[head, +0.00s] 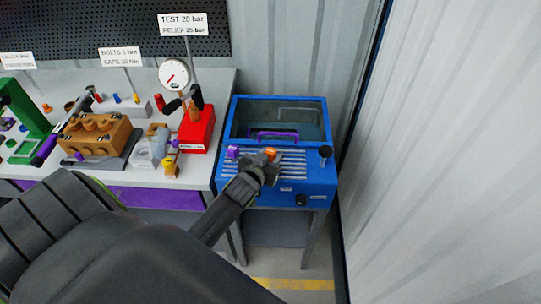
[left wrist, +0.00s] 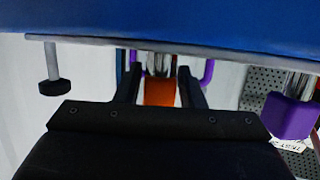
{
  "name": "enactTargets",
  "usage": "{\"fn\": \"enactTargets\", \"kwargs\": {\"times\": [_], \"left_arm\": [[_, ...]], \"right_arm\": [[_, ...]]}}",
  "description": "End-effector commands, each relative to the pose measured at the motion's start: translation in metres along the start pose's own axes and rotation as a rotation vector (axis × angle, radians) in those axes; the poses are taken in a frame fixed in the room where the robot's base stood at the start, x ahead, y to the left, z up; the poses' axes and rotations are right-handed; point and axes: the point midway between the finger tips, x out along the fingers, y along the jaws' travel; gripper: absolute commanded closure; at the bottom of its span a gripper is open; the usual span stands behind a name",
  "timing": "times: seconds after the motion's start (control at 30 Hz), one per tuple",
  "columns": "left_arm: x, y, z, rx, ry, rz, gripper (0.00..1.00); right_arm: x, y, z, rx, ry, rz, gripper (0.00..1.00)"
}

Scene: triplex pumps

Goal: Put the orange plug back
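The orange plug (head: 270,153) stands at the slatted front ledge of the blue tank (head: 316,185). My left gripper (head: 267,167) reaches it from the front. In the left wrist view the orange plug (left wrist: 160,92) is between my two fingers (left wrist: 160,85), with a metallic part beside it. Narrow gaps show between the fingers and the plug, so the gripper looks open around it. Whether a finger touches it is hard to tell. A purple plug (head: 232,152) is on the ledge to the left; it also shows in the left wrist view (left wrist: 289,116). My right gripper is not seen.
The tank has a purple handle (head: 274,135) and a black knob (head: 326,152) at the right. The workbench (head: 200,167) on the left bears a red gauge unit (head: 197,130) and a brown pump block (head: 95,135). A corrugated wall (head: 440,150) closes the right side.

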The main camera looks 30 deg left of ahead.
Motion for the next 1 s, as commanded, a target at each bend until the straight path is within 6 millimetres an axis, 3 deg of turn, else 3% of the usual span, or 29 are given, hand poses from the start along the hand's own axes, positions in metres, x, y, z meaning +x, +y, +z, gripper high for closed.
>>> {"fn": "enactTargets", "kwargs": {"times": [0.1,0.47,0.67,1.0], "left_arm": [[0.000,0.000,0.000,0.000,0.000,0.000,0.51],[-0.002,0.000,-0.005,0.000,0.001,0.000,0.51],[-0.028,0.000,-0.002,-0.001,0.000,-0.001,0.51],[-0.091,0.000,-0.002,-0.003,0.000,-0.001,0.51]], "right_arm": [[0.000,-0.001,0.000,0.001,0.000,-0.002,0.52],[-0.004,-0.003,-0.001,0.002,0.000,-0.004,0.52],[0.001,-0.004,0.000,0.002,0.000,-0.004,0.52],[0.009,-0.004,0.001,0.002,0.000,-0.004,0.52]]}}
